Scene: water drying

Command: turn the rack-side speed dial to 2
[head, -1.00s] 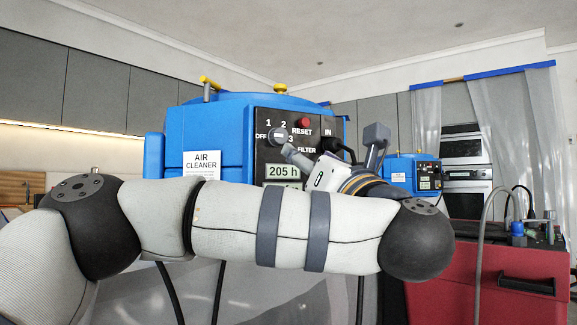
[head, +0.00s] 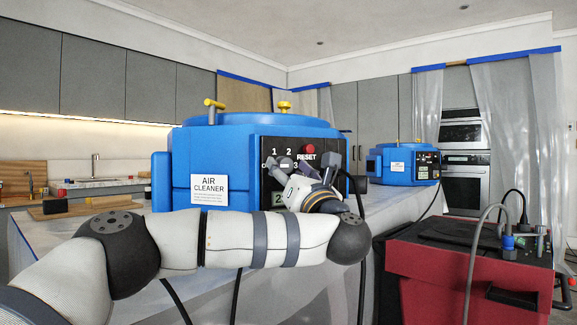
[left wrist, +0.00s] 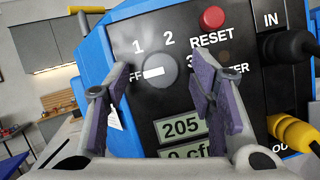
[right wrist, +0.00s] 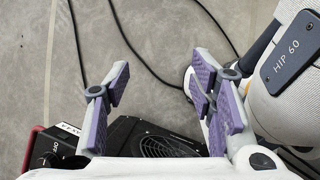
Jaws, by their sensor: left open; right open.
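A blue air cleaner (head: 220,135) stands close in front of me, with a black control panel (left wrist: 240,80). Its round grey speed dial (left wrist: 156,68) has a white mark pointing left, toward OFF; 1 and 2 are printed above it. I cannot tell whether this is the rack-side unit. My left gripper (left wrist: 158,78) is open, with its purple-padded fingers on either side of the dial, seemingly not touching it. In the head view that gripper (head: 300,168) is in front of the panel. My right gripper (right wrist: 160,78) is open and empty, above the floor.
A second blue air cleaner (head: 403,164) stands farther back right. A red cabinet (head: 440,275) with hoses and fittings on top is at the right. On the near panel, a red RESET button (left wrist: 212,18) and a yellow plug (left wrist: 292,132) are close to my left gripper.

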